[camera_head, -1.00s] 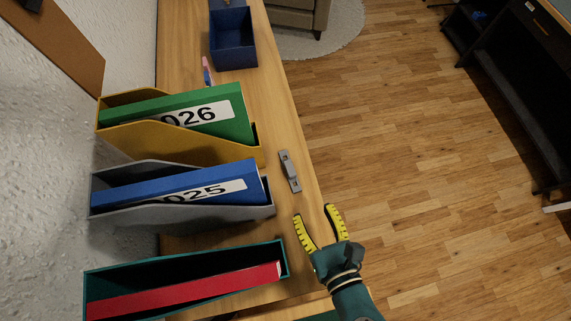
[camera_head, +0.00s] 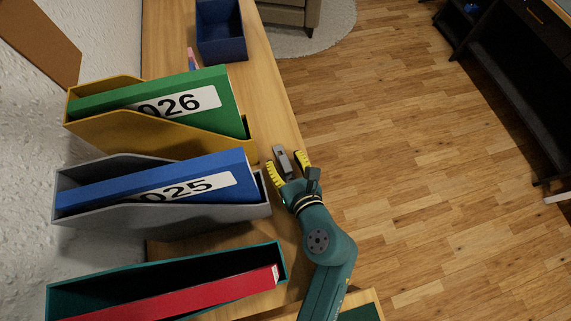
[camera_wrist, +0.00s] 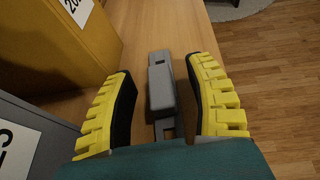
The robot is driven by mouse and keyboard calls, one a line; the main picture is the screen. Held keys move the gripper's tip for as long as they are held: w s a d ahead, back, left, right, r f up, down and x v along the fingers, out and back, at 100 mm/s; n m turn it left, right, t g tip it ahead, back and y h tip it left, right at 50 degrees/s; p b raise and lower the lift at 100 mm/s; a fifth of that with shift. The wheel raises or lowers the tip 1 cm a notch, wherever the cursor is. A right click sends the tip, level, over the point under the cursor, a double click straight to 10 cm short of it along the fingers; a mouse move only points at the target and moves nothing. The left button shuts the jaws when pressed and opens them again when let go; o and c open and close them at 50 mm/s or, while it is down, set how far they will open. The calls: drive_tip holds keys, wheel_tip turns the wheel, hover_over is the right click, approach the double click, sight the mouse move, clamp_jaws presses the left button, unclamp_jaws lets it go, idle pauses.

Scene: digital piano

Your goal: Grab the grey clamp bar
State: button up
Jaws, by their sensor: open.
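The grey clamp bar (camera_head: 282,159) lies on the wooden desk near its right edge, beside the yellow and grey file holders. In the wrist view the clamp bar (camera_wrist: 162,88) is a narrow grey bar with a raised block in the middle and a slot at each end. My gripper (camera_head: 288,157) is open, with one yellow finger on each side of the bar. In the wrist view my gripper (camera_wrist: 163,70) shows the bar between its fingers, with gaps on both sides. The bar's near end meets the green gripper body in the picture; I cannot tell whether they touch.
A yellow holder (camera_head: 160,142) with a green binder and a grey holder (camera_head: 150,216) with a blue binder stand close on the left. A teal holder (camera_head: 270,256) with a red binder is nearer. A blue bin (camera_head: 223,45) is farther back.

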drive_tip(key=shift+s, duration=0.1)
clamp_jaws()
idle(0.3)
